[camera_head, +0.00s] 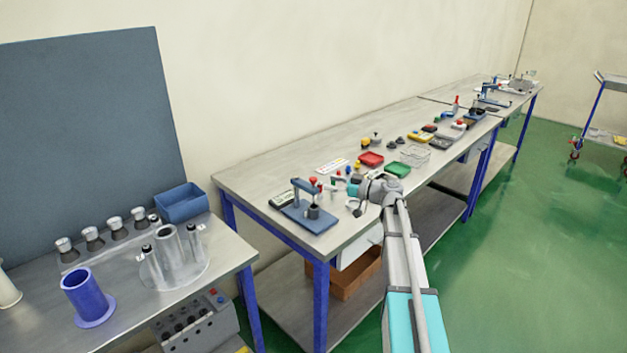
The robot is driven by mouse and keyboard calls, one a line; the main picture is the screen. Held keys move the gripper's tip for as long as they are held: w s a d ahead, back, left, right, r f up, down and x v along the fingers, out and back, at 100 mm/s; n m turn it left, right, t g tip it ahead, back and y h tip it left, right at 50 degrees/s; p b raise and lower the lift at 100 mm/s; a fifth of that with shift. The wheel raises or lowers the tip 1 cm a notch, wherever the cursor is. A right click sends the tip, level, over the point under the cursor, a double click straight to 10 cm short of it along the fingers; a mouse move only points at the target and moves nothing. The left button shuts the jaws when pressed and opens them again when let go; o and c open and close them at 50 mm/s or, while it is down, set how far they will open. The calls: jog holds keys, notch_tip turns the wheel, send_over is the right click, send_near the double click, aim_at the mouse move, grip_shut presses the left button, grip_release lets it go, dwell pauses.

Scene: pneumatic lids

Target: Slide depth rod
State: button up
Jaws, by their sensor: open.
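A small blue bench stand (298,190) with an upright post, a top arm and a red knob stands on the near end of the long table (235,182). A dark cylinder (313,212) sits under its arm. I cannot make out for sure which part is the depth rod. My gripper (356,208) is at the end of my arm, right of the stand and over the table's front edge. It is small in view and partly hidden by my wrist. It looks open and empty, apart from the stand.
Small parts, a red tray (370,159), a green tray (398,169) and a wire basket (415,156) lie farther along the table. A separate bench at left holds a blue cylinder (86,297) and a blue bin (181,203). Green floor (520,260) at right is clear.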

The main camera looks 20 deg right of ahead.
aim_at(313, 178)
jog(key=shift+x, duration=3.2)
jog(key=shift+c, duration=0.2)
grip_shut()
